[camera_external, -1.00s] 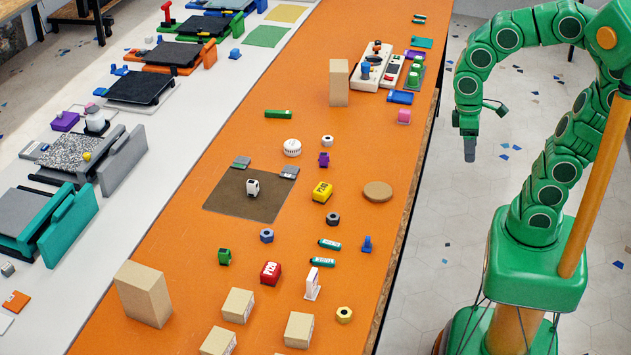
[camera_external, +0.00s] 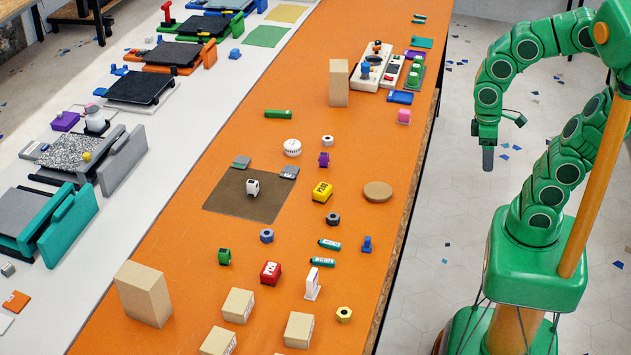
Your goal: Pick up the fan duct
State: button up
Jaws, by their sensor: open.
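I cannot tell for sure which small part is the fan duct. A small white part with a dark opening (camera_external: 252,187) stands on the brown mat (camera_external: 226,205) and could be it. A small green part with a dark opening (camera_external: 224,257) and a small purple part (camera_external: 324,159) on the orange table have a similar size. My gripper (camera_external: 487,160) hangs pointing down off the right side of the table, over the floor. It is open, seen edge-on, with nothing visible in it and well apart from all the parts.
The orange table (camera_external: 300,225) holds several scattered nuts, tubes and blocks. Tall cardboard boxes stand at the front left (camera_external: 144,293) and towards the back (camera_external: 339,83). A round cork disc (camera_external: 377,191) lies near the right edge. Printers line the white bench on the left.

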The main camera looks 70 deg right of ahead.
jog(key=w+d+r, duration=0.1)
jog(key=w+d, duration=0.2)
jog(key=w, duration=1.2)
jog(key=n+t, duration=0.2)
send_over(324, 156)
jog(key=d, duration=0.2)
jog(key=f, duration=1.8)
jog(key=shift+w+a+f, duration=0.15)
jog(key=shift+w+a, duration=0.1)
jog(key=shift+w+d+f, duration=0.25)
jog(key=shift+f, duration=1.1)
jog(key=shift+s+a+f, duration=0.1)
jog(key=shift+s+f, duration=0.05)
jog(key=shift+f, duration=1.35)
jog(key=shift+s+a+f, duration=0.1)
jog(key=shift+s+f, duration=0.05)
jog(key=shift+f, duration=1.3)
